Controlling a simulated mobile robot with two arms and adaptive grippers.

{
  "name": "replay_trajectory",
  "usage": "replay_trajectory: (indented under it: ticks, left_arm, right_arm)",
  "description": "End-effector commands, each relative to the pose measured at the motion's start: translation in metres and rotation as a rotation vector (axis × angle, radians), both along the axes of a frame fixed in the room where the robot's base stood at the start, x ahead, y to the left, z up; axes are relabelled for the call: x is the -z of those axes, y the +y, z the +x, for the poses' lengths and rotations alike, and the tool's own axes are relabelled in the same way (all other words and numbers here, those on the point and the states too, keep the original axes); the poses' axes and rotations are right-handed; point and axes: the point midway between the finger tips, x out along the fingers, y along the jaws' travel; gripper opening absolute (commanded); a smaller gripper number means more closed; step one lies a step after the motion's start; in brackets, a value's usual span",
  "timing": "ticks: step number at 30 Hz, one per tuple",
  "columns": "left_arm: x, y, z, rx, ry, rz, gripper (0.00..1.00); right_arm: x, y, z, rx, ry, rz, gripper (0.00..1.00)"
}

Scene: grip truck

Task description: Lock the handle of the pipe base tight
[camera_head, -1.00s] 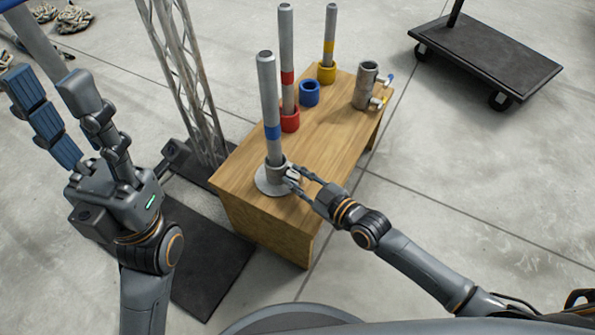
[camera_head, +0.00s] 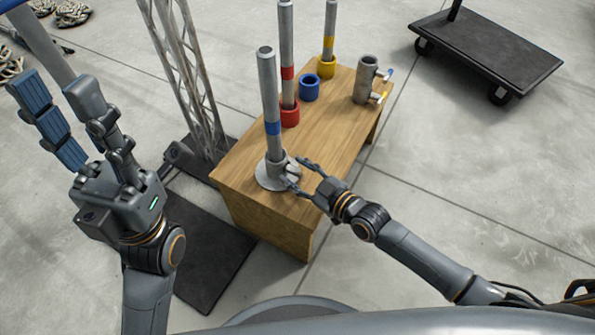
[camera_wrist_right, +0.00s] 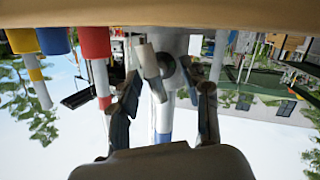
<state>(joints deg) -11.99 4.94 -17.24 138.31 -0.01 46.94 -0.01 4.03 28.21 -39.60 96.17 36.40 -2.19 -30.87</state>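The pipe base (camera_head: 268,184) is a grey round flange with a short collar on the near left end of the wooden table. A grey pipe with a blue band (camera_head: 271,100) stands upright in it. The base's handle (camera_head: 293,173) is a small pale lever on the collar's right side; the right wrist view shows the handle (camera_wrist_right: 152,62) close up, inverted. My right gripper (camera_head: 298,171) is open at the handle; in the right wrist view its fingers (camera_wrist_right: 165,90) are spread on either side. Contact is unclear. My left gripper (camera_head: 55,88) is raised at the left, open, away from the table.
The wooden table (camera_head: 320,145) also carries a red-ringed pipe (camera_head: 287,60), a yellow-ringed pipe (camera_head: 329,35), a blue ring (camera_head: 309,88) and a grey fitting with levers (camera_head: 365,80). A metal truss (camera_head: 190,70) stands left. A flat cart (camera_head: 490,50) is at the back right.

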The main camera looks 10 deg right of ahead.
Motion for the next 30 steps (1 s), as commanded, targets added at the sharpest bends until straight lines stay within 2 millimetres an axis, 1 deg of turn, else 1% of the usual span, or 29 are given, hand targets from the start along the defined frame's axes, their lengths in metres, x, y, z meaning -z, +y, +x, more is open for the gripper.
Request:
replay_trajectory:
  ticks: [4, 8, 15, 21, 24, 30]
  left_arm:
    - [0.0, 0.0, 0.001, -0.001, 0.001, 0.001, 0.4]
    - [0.0, 0.0, 0.0, -0.001, 0.001, 0.001, 0.4]
    - [0.0, 0.0, 0.0, -0.001, 0.0, 0.0, 0.4]
    - [0.0, 0.0, 0.0, -0.001, 0.0, 0.0, 0.4]
    - [0.0, 0.0, 0.0, -0.001, 0.0, 0.0, 0.4]
    - [0.0, 0.0, 0.0, -0.001, 0.0, 0.0, 0.4]
  right_arm:
    - [0.0, -0.002, -0.002, 0.0, 0.0, -0.001, 0.47]
    - [-0.002, -0.012, -0.014, 0.001, 0.001, -0.003, 0.47]
    - [-0.011, -0.043, -0.054, -0.002, 0.003, -0.005, 0.47]
    - [-0.018, -0.064, -0.081, 0.0, 0.003, -0.003, 0.47]
    - [-0.02, -0.07, -0.088, 0.0, 0.002, -0.001, 0.47]
    - [-0.023, -0.073, -0.093, -0.001, 0.0, 0.0, 0.47]
